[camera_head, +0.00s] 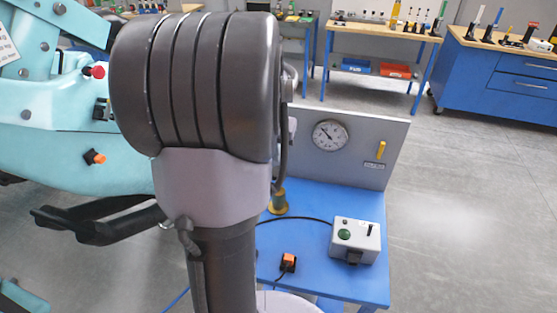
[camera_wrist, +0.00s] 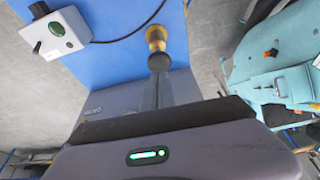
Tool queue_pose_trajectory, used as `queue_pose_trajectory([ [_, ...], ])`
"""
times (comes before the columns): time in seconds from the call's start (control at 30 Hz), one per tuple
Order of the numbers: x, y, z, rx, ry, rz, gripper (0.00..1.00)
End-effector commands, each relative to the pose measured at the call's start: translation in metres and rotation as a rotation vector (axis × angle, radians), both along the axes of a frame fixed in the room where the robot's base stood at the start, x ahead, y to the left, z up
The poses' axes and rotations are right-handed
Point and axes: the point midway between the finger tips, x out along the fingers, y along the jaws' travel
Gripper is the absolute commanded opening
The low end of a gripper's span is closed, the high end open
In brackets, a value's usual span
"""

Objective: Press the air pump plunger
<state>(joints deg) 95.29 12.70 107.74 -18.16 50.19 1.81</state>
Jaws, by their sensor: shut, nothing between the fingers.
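The air pump plunger appears in the wrist view as a brass-yellow post with a dark band and a dark round end (camera_wrist: 158,62). In the head view a brass piece (camera_head: 278,203), which looks like the same pump, stands on the blue table beside my arm. My gripper (camera_wrist: 160,78) shows in the wrist view as narrow grey fingers, shut and empty. Their tips line up with the plunger's dark end; I cannot tell whether they touch it. In the head view my arm hides the gripper.
The blue table (camera_head: 335,205) carries a grey panel with a gauge (camera_head: 330,135) and yellow lever (camera_head: 381,150), a control box with a green button (camera_head: 355,241), and an orange-black switch (camera_head: 288,262). A teal coaster car (camera_head: 75,140) stands left. Floor right is clear.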

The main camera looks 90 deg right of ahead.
Motion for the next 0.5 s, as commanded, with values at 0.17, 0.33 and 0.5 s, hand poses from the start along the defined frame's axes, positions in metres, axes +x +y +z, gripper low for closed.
queue_pose_trajectory([
  [0.17, 0.002, 0.006, 0.022, -0.001, -0.001, 0.000, 0.00],
  [0.33, 0.002, 0.007, 0.025, 0.000, -0.001, 0.000, 0.00],
  [0.5, 0.002, 0.007, 0.025, -0.001, 0.000, 0.000, 0.00],
])
